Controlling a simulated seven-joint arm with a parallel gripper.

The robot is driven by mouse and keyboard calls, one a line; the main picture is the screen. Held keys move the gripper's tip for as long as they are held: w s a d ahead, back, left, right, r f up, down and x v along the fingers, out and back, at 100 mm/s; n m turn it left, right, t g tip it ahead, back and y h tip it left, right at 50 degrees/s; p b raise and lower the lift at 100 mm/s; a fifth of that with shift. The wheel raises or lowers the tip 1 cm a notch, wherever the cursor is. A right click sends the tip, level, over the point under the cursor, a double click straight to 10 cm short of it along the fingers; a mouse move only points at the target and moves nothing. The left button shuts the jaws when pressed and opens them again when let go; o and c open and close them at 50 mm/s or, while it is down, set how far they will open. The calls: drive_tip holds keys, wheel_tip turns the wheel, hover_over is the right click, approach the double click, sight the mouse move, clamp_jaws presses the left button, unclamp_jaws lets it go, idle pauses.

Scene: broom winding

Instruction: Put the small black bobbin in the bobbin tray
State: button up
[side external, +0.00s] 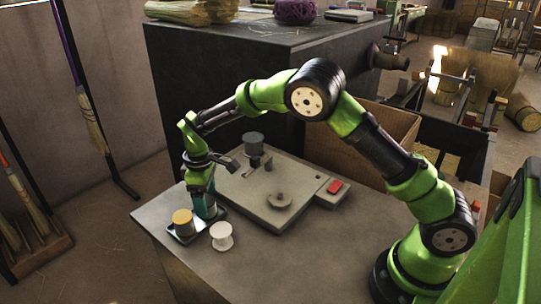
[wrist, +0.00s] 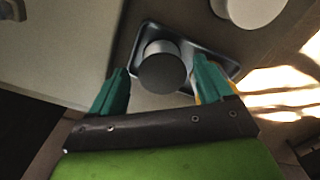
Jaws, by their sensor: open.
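The small black bobbin (wrist: 162,74) shows in the wrist view, its dark round end toward the camera. It appears to stand in the bobbin tray (wrist: 225,65), a shallow dark tray with a pale rim. My gripper (wrist: 160,78) is open, one teal finger on each side of the bobbin; I cannot tell if either finger touches it. In the side view my gripper (side external: 204,207) points down over the tray (side external: 180,238) and hides the black bobbin. A yellow bobbin (side external: 182,221) stands in the tray beside my fingers; only a yellow sliver shows behind the right finger in the wrist view.
A white spool (side external: 221,237) stands on the table just right of the tray. The table front (side external: 270,270) is clear.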

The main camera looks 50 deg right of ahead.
drive_tip(key=s+d+r+m+t+y, duration=0.1)
drive_tip(key=s+r, duration=0.1)
drive_tip(key=r, duration=0.7)
drive_tip(key=s+d+r+m, duration=0.1)
drive_tip(key=s+d+r, duration=0.1)
drive_tip(key=r, duration=0.7)
drive_tip(key=s+d+r+m+t+y, duration=0.1)
drive_tip(key=s+d+r+m+t, duration=0.15)
drive_tip(key=s+r, duration=0.45)
drive_tip(key=s+d+f+m+t, duration=0.1)
drive_tip(key=s+f+m+t, duration=0.1)
drive_tip(key=s, duration=0.6)
drive_tip(key=s+d+f+m+t, duration=0.1)
drive_tip(key=s+m, duration=0.3)
drive_tip(key=s, duration=0.4)
drive_tip(key=shift+f+t, duration=0.35)
drive_tip(key=shift+f, duration=0.2)
